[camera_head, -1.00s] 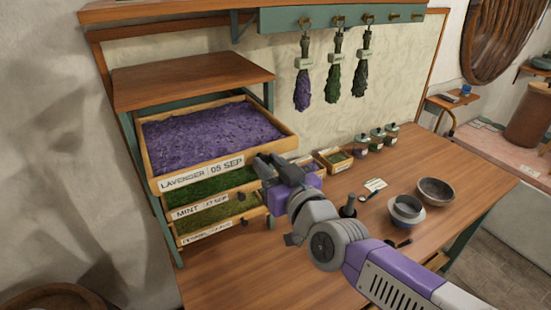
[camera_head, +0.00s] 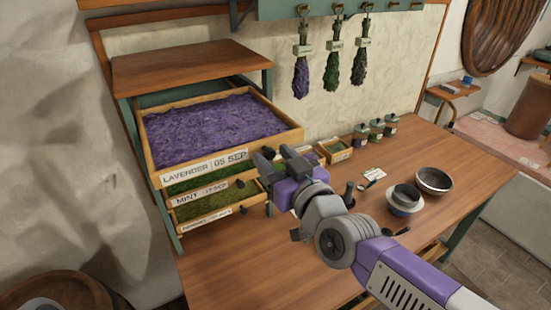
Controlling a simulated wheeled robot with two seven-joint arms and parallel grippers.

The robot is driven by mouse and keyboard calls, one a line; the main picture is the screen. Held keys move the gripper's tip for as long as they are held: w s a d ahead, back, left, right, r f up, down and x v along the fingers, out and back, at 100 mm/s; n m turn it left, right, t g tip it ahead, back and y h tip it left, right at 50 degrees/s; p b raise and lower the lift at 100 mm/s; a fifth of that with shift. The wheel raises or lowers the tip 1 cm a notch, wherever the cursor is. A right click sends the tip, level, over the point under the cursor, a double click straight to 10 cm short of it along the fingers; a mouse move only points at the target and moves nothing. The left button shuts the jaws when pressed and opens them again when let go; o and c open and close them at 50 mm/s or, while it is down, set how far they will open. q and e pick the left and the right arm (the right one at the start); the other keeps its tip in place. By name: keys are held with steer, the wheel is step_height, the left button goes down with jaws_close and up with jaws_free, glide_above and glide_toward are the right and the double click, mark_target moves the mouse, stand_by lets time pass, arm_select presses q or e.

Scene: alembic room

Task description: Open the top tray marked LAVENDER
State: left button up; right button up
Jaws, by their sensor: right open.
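The top tray (camera_head: 157,180), labelled LAVENDER 05 SEP and full of purple lavender (camera_head: 212,128), stands well out from the wooden-topped rack, with a gap behind it. My right gripper (camera_head: 272,158) is open at the right part of the tray's front. Its dark fingers overlap the front edge in the picture, so I cannot tell whether they touch it. The tray's knob is not clear among the fingers. My left gripper is out of view.
The MINT tray (camera_head: 190,201) and another green tray (camera_head: 207,222) sit below. Small boxes, jars (camera_head: 377,128) and two bowls (camera_head: 434,181) stand to the right on the bench. Dried bunches (camera_head: 301,76) hang above. The bench front is clear.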

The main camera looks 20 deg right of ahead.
steer(key=s, duration=0.7)
steer(key=shift+s+d, duration=0.3)
steer(key=shift+d, duration=0.1)
stand_by(0.3)
